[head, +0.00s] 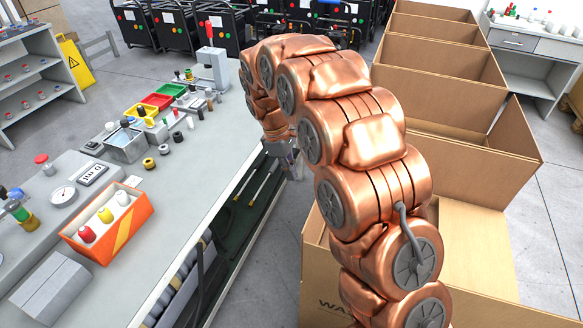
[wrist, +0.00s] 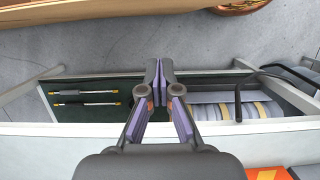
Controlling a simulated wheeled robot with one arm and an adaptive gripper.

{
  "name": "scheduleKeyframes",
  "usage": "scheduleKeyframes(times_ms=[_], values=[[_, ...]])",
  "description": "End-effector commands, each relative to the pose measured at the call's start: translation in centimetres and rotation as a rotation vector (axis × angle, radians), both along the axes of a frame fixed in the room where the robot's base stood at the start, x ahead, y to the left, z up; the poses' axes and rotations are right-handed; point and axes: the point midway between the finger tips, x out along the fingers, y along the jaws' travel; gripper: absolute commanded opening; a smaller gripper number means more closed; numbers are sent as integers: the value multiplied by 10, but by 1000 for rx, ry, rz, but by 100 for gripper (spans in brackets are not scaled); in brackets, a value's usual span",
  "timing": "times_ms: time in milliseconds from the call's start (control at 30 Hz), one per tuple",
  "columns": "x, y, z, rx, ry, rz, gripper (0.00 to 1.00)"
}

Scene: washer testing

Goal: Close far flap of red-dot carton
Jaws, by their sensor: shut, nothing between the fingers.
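Several open brown cartons stand in a row on the right in the head view. The nearest carton (head: 312,262) has dark printing on its front, partly behind my arm. A carton behind it (head: 455,165) has raised flaps, one of them on the right (head: 515,128). No red dot shows on any carton, so I cannot tell which is the red-dot carton or its far flap. My gripper (head: 281,149) is over the workbench's right edge, left of the cartons and apart from them. In the wrist view my gripper (wrist: 158,78) is shut and empty, above the bench's lower shelf.
The workbench (head: 190,190) on the left holds an orange box (head: 108,228), coloured bins (head: 157,102) and small parts. A tan edge (wrist: 90,14) crosses the top of the wrist view. Grey floor (head: 240,285) is clear between bench and cartons.

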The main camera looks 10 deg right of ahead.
Motion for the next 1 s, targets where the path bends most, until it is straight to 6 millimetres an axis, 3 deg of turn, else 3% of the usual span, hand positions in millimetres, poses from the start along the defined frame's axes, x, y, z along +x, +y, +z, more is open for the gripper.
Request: scheduleKeyframes(times_ms=[400, 700, 1000], values=[[-13, -16, -68, -1, 8, -2, 0], [-30, -43, -66, 0, 3, -3, 0], [-33, -49, -67, 1, -1, 0, 0]])
